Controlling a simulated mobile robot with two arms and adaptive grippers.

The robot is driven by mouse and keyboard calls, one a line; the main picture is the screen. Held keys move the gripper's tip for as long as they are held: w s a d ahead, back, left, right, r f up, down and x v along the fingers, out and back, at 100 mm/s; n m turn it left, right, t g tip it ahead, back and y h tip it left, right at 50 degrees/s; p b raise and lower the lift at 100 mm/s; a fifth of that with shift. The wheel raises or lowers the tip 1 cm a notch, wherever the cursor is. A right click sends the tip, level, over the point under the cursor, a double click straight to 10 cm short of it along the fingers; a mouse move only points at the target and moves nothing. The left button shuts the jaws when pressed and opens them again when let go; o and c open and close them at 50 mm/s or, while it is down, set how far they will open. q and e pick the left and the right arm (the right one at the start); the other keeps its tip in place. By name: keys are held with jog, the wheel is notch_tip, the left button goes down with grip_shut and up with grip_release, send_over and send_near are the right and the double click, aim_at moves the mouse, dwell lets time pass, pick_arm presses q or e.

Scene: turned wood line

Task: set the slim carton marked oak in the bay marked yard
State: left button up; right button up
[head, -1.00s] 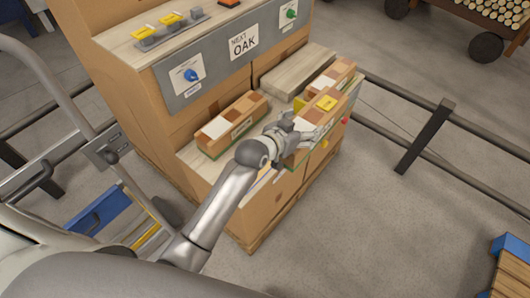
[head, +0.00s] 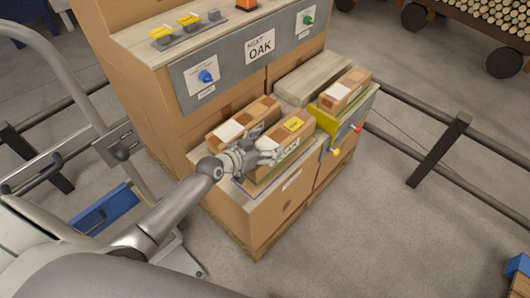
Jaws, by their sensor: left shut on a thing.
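A slim brown carton marked OAK (head: 288,150), with a yellow label on top, is in my left gripper (head: 262,153). The gripper is shut on it from the left side. The carton is over the front left part of the low wooden-topped shelf, in front of another carton. I cannot tell if it touches the surface. A label (head: 292,180) on the shelf's front face below it is too small to read, so I cannot tell which bay is marked yard. My right gripper is not in view.
One slim carton (head: 229,131) lies just behind the held one, another (head: 345,91) at the right. A yellow divider (head: 325,112) stands between the held and right cartons. A pale board (head: 312,77) lies behind. A grey panel (head: 228,75) with a NEXT OAK sign (head: 260,46) rises behind.

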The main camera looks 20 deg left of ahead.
pick_arm(q)
jog(key=shift+a+f, duration=0.15)
jog(key=shift+f, duration=1.4)
jog(key=shift+f+b, duration=0.1)
jog(key=shift+b, duration=0.3)
jog(key=o, duration=1.7)
jog(key=shift+s, duration=0.2)
jog(key=p+v, duration=0.1)
jog(key=v, duration=1)
jog(key=shift+s+a+r, duration=0.15)
jog(key=shift+s+r, duration=0.15)
